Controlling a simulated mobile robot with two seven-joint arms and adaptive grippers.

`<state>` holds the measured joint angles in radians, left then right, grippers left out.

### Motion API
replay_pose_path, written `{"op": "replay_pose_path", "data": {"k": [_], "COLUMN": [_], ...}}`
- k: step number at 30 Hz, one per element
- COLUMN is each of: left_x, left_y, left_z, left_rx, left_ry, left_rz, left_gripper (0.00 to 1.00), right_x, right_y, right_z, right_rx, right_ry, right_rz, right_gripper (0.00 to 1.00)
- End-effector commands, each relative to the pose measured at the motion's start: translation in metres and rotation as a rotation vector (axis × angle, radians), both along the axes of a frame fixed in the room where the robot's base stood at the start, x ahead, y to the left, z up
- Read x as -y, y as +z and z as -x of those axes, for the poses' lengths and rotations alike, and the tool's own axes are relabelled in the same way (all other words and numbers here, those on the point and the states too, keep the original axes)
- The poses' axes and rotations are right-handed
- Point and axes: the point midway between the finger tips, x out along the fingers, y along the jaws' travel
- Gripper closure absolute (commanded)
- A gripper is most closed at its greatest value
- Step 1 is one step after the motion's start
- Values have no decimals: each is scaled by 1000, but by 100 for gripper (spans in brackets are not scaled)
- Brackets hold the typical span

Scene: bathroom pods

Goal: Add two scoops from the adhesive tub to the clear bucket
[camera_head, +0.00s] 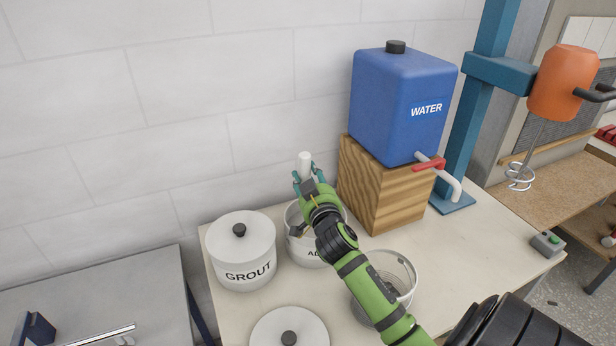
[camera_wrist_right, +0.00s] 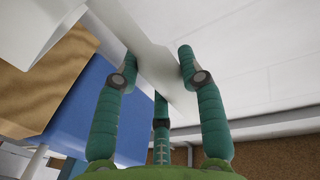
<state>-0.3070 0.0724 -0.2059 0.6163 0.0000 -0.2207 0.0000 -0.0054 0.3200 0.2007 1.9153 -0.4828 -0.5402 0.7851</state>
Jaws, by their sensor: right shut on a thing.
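The white adhesive tub (camera_head: 303,250) stands open in the middle of the bench, its label partly hidden by my right arm. My right gripper (camera_head: 304,178) is above the tub's back rim, near the wall, shut on a white scoop (camera_head: 305,161). In the wrist view the pale scoop (camera_wrist_right: 158,68) sits between the fingers; whether it holds adhesive does not show. The clear bucket (camera_head: 404,272) stands in front and to the right of the tub, partly behind my forearm. Its contents cannot be made out. My left gripper is out of view.
A lidded grout tub (camera_head: 243,262) stands left of the adhesive tub. A loose white lid (camera_head: 268,331) lies in front. A blue water tank (camera_head: 385,110) on a wooden block (camera_head: 372,190) stands close on the right. An orange mixer (camera_head: 560,82) hangs farther right.

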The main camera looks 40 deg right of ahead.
Motion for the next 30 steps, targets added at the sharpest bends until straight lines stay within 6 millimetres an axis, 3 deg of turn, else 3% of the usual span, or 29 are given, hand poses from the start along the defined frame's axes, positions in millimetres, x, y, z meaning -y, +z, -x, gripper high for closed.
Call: {"op": "replay_pose_path", "data": {"k": [1, 21, 30], "left_x": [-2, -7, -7], "left_y": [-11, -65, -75], "left_z": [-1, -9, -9], "left_rx": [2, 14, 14], "left_ry": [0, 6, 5], "left_rz": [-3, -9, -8], "left_gripper": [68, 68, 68], "right_x": [0, 0, 1], "right_y": [-11, -76, -89], "right_z": [0, 0, 0], "right_rx": [0, 1, 3], "right_ry": [0, 0, 0], "right_rz": [1, 0, 1], "right_gripper": [100, 100, 100]}}
